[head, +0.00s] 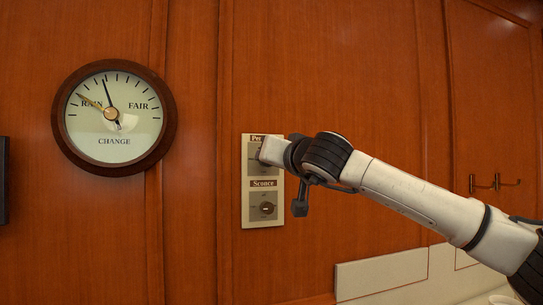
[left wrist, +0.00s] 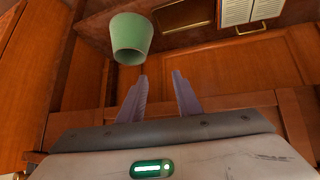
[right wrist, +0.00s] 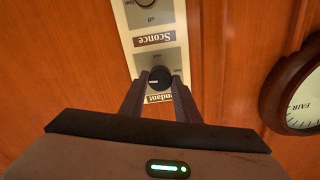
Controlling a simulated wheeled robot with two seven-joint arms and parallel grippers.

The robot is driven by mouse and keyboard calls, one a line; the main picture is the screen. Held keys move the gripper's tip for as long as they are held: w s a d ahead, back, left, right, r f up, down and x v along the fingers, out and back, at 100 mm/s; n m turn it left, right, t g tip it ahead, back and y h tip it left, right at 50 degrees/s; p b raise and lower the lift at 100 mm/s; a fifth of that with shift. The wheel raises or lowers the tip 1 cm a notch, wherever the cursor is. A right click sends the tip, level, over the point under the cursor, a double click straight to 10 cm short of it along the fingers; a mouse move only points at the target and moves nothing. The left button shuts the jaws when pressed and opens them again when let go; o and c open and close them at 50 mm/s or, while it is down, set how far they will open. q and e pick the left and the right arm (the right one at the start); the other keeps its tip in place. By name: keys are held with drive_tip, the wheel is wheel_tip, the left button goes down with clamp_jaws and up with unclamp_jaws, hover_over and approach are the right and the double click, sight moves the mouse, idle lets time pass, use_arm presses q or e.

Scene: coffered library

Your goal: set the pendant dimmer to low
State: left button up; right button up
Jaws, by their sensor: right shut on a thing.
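The dimmer panel (head: 262,216) is on the wood wall in the head view. Its upper section is labelled Pendant, though my gripper hides part of the label. The lower section is Sconce, with its own knob (head: 267,208). My right gripper (head: 268,151) reaches in from the right and covers the pendant knob. In the right wrist view the panel appears upside down; the dark round pendant knob (right wrist: 160,76) sits between the fingertips of my right gripper (right wrist: 159,86), with a pale mark toward its left side. My left gripper (left wrist: 160,82) is open and empty.
A round barometer (head: 113,118) hangs left of the panel, clear of my arm. Wall hooks (head: 495,183) are at the right.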

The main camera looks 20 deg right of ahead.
drive_tip(key=shift+f+n, duration=0.15)
drive_tip(key=shift+n, duration=0.45)
drive_tip(key=o, duration=1)
drive_tip(key=shift+o, duration=0.2)
drive_tip(key=s+b, duration=0.3)
drive_tip(key=s, duration=0.7)
drive_tip(key=shift+s+d, duration=0.15)
